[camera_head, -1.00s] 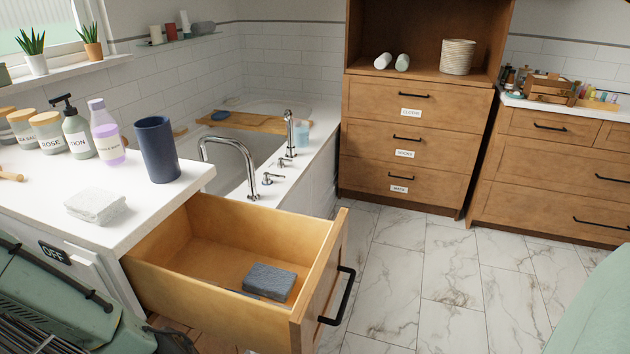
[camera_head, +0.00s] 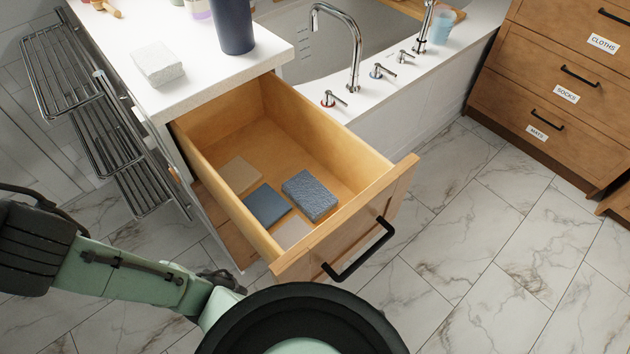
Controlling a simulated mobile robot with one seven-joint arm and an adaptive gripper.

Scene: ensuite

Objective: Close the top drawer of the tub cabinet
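The top drawer (camera_head: 287,130) of the tub cabinet is pulled far out in the head view. Its wooden front (camera_head: 345,225) has a black bar handle (camera_head: 360,252). Inside lie a grey-blue textured block (camera_head: 310,194), a flat blue piece (camera_head: 266,205) and pale flat pieces (camera_head: 240,174). The white cabinet top (camera_head: 190,90) is above it. My green arm comes in from the lower left, in front of and below the drawer. My gripper cannot be made out; the dark round part at the bottom centre is part of my body and covers the floor there.
A white folded cloth (camera_head: 158,64) and a dark blue cup (camera_head: 232,26) stand on the cabinet top. A metal rack (camera_head: 100,105) is at the left. The tub's taps (camera_head: 376,70) are behind the drawer. Marble floor (camera_head: 470,235) is clear to the right.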

